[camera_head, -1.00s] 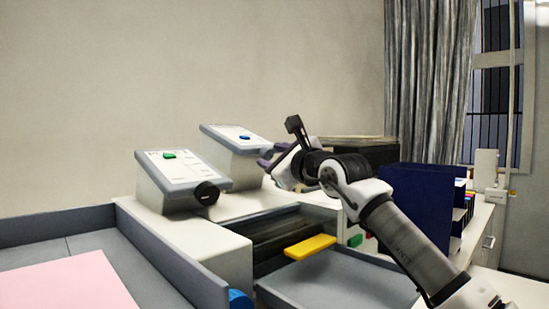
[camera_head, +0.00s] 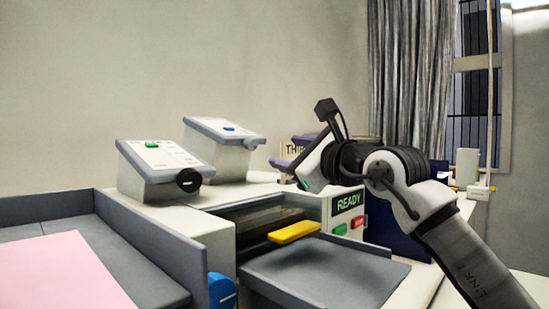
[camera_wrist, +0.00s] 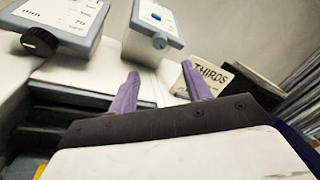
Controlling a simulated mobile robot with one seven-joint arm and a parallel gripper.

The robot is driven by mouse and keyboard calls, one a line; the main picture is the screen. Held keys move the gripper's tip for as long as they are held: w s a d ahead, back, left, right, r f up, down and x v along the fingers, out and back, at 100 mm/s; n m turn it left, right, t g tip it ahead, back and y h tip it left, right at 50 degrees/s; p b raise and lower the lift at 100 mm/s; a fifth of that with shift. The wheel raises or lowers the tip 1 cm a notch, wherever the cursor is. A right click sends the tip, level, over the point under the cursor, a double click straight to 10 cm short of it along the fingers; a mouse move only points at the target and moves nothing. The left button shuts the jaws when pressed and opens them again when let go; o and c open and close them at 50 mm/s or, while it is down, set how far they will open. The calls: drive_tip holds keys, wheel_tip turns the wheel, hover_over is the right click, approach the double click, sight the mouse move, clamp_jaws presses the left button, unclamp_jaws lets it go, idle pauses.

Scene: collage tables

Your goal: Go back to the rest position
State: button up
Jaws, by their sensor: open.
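My gripper (camera_head: 286,154) is at the end of my arm, above the back of the white machine, to the right of two grey control boxes. In the wrist view its two purple fingers (camera_wrist: 162,93) stand apart with nothing between them. In the head view the arm partly hides a sign reading "THIRDS", which shows more fully in the wrist view (camera_wrist: 208,82).
Two tilted control boxes, one with a green button (camera_head: 150,168) and one with a blue button (camera_head: 221,140), stand on the machine. A yellow lever (camera_head: 294,232) sits above a grey tray (camera_head: 330,275). A "READY" panel (camera_head: 349,203) is at right. Pink paper (camera_head: 60,275) lies left.

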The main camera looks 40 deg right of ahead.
sight(253, 146)
drive_tip(key=shift+s+a+f, duration=0.1)
drive_tip(key=shift+s+a, duration=0.05)
drive_tip(key=shift+s, duration=0.95)
drive_tip(key=w+p, duration=0.1)
drive_tip(key=w, duration=0.3)
drive_tip(key=w+d+p, duration=0.1)
drive_tip(key=w, duration=0.4)
drive_tip(key=w+r+p, duration=0.1)
drive_tip(key=w, duration=0.3)
drive_tip(key=shift+w+d+p, duration=0.4)
drive_tip(key=shift+s, duration=0.1)
